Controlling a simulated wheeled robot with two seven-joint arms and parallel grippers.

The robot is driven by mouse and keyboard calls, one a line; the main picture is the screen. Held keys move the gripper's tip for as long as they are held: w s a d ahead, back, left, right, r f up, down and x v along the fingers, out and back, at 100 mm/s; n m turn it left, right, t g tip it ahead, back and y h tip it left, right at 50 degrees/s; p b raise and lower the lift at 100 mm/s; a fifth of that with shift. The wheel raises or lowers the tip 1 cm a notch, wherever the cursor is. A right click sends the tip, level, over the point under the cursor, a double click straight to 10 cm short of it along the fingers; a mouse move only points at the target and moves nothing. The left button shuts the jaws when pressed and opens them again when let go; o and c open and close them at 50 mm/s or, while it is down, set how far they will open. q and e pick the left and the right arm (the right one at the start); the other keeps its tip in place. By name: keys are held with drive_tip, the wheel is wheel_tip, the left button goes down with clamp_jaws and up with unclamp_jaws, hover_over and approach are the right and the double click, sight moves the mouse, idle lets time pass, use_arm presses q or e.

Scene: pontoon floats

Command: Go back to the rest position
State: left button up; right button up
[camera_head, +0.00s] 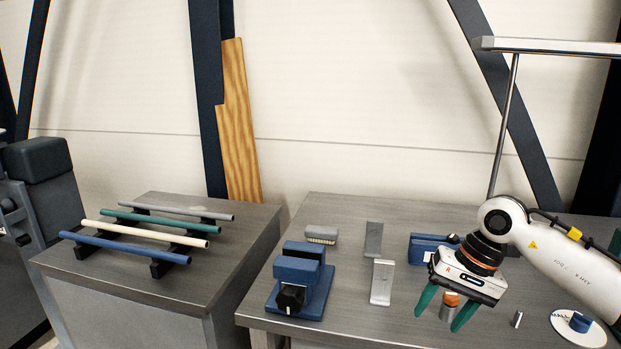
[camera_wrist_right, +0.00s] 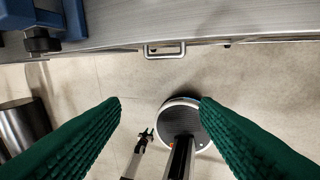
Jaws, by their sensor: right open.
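My right gripper (camera_head: 437,322) is open, with green fingers pointing down over the front part of the right-hand workbench (camera_head: 345,335). In the right wrist view its two fingers (camera_wrist_right: 160,100) are wide apart, with nothing held between them. That view looks past the bench's front edge to the floor. A small orange-topped cylinder (camera_head: 450,301) shows between the fingers in the head view; I cannot tell its exact distance from them. My left gripper does not show in the head view.
A blue vise (camera_head: 298,281), two grey metal brackets (camera_head: 382,283), a brush (camera_head: 321,234) and a blue block (camera_head: 425,247) are on the bench. A white disc (camera_head: 566,333) lies at right. The left bench (camera_head: 245,240) carries several tubes (camera_head: 150,228) on supports.

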drive_tip(key=s+a+f+m+y, duration=0.2)
drive_tip(key=a+y, duration=0.3)
drive_tip(key=a, duration=0.7)
drive_tip(key=s+a+r+m+t+y, duration=0.3)
drive_tip(key=a+r+m+t+y, duration=0.2)
drive_tip(key=a+r+m+y, duration=0.6)
drive_tip(key=w+d+f+m+t+h, duration=0.2)
drive_tip(key=d+f+m+t+h, duration=0.4)
drive_tip(key=m, duration=1.1)
drive_tip(key=w+d+f+m+t+h, duration=0.1)
drive_tip(key=d+f+m+t+h, duration=0.45)
drive_tip(key=m, duration=1.25)
drive_tip(key=s+d+f+m+g+h, duration=0.2)
drive_tip(key=s+d+f+m+h, duration=0.2)
drive_tip(key=d+f+m+h, duration=0.35)
drive_tip(key=s+d+f+m+g, duration=0.1)
drive_tip(key=s+f+m+g, duration=0.5)
drive_tip(key=s+f, duration=0.3)
drive_tip(key=s+d+f+m+g, duration=0.1)
drive_tip(key=s+f+m+g, duration=0.45)
drive_tip(key=s, duration=0.65)
wheel_tip(320, 180, down, 28)
drive_tip(key=s+f+g, duration=0.1)
drive_tip(key=s, duration=0.1)
drive_tip(key=s+d+f+g, duration=0.1)
drive_tip(key=s+d+f, duration=0.2)
drive_tip(key=s+f, duration=1.1)
drive_tip(key=shift+s+n+h, duration=0.3)
drive_tip(key=shift+s+h, duration=0.1)
drive_tip(key=shift+s, duration=0.55)
